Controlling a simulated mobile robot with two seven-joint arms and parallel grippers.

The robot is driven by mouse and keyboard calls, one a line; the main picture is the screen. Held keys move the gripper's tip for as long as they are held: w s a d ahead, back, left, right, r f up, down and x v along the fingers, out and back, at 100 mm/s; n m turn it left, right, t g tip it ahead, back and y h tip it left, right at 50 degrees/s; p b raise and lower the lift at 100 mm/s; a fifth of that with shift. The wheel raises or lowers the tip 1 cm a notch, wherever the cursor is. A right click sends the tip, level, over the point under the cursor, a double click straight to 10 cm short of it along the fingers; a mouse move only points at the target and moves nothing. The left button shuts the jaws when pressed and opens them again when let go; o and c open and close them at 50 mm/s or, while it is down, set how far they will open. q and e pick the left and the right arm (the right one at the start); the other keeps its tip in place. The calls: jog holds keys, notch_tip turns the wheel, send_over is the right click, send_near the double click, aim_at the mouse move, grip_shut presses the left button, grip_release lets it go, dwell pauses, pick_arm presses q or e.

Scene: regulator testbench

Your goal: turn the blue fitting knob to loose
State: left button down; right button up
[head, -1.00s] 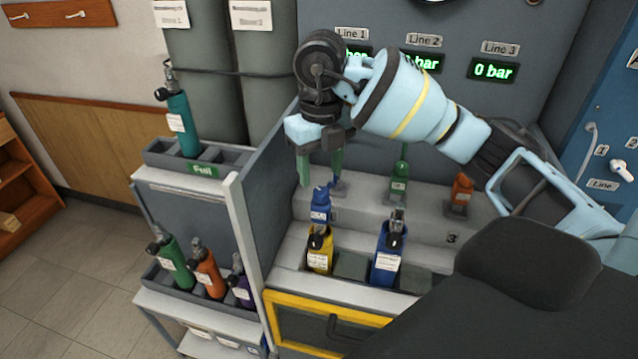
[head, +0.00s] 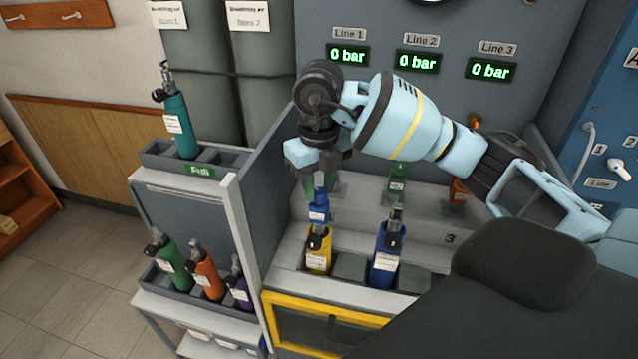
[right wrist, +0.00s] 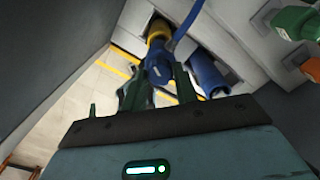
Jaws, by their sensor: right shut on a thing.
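The blue fitting (head: 318,209) sits on top of the yellow cylinder (head: 318,258) in the left slot of the bench. My right gripper (head: 319,188) is over the fitting with its fingers pointing down. In the right wrist view, the blue fitting (right wrist: 158,66) lies between the green fingertips of my right gripper (right wrist: 160,84), which is shut on its knob. The knob is mostly hidden by the fingers, so its setting cannot be read. My left gripper is not in view.
A blue cylinder (head: 386,256) stands to the right. A green fitting (head: 397,180) and an orange fitting (head: 459,191) sit on the step behind. A grey partition (head: 262,200) rises close on the left. The Line 1 display (head: 347,55) reads 0 bar.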

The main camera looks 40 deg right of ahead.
jog(key=shift+n, duration=0.4)
jog(key=shift+c, duration=0.2)
jog(key=shift+n, duration=1.1)
jog(key=n, duration=0.2)
jog(key=shift+n, duration=0.3)
jog(key=n, duration=0.5)
jog(key=n+b, duration=0.1)
jog(key=n, duration=0.6)
jog(key=shift+f+b, duration=0.1)
jog(key=shift+b, duration=0.3)
jog(key=n, duration=0.2)
jog(key=shift+n+b, duration=0.3)
jog(key=shift+b, duration=0.05)
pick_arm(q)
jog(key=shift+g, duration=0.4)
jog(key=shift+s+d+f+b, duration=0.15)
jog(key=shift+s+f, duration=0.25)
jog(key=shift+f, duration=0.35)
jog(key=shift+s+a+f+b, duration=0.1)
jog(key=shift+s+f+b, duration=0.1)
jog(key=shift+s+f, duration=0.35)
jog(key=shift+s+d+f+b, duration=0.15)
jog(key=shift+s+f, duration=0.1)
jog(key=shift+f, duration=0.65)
pick_arm(e)
jog(key=shift+n, duration=1.8)
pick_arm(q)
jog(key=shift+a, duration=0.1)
